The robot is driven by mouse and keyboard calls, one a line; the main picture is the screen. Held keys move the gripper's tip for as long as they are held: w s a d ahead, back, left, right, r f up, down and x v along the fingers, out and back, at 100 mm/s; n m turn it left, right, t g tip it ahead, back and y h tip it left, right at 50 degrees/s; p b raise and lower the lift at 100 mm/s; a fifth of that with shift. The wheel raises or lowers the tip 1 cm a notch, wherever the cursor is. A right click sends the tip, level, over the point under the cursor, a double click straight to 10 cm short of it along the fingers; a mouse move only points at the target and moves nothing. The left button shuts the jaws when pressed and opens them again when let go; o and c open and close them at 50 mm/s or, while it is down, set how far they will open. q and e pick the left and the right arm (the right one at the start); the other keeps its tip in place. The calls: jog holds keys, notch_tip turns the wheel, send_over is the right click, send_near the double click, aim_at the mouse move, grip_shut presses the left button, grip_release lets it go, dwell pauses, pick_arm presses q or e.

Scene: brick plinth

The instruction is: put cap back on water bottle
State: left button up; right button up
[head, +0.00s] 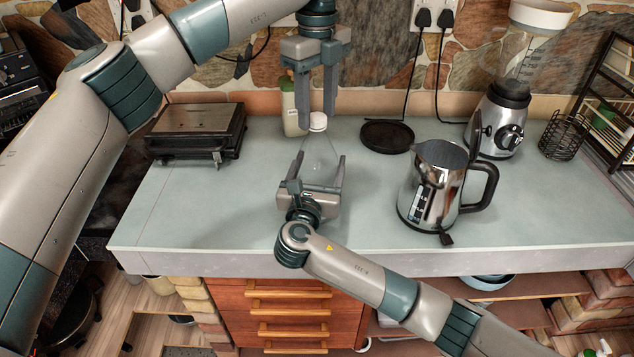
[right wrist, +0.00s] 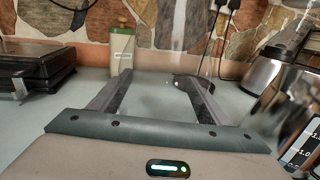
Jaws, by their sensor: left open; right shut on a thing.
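The clear water bottle (head: 321,147) stands upright on the counter near its middle; its see-through body is faint. A white cap (head: 318,121) shows at the bottle's top; I cannot tell whether it is seated. My left gripper (head: 316,111) points down from above, open, with its fingertips close around the cap's level. My right gripper (head: 319,160) comes from the front, low over the counter, shut on the bottle, a finger on each side. In the right wrist view its fingers (right wrist: 152,79) reach forward, and the bottle between them is barely visible.
A green-and-white bottle (head: 291,107) stands just behind the water bottle. A grill (head: 199,130) is at left. A steel kettle (head: 428,190), a black round base (head: 387,136) and a blender (head: 497,122) are at right. The counter's front left is clear.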

pick_arm(q)
jog(key=shift+f, duration=0.1)
jog(key=c, duration=1.1)
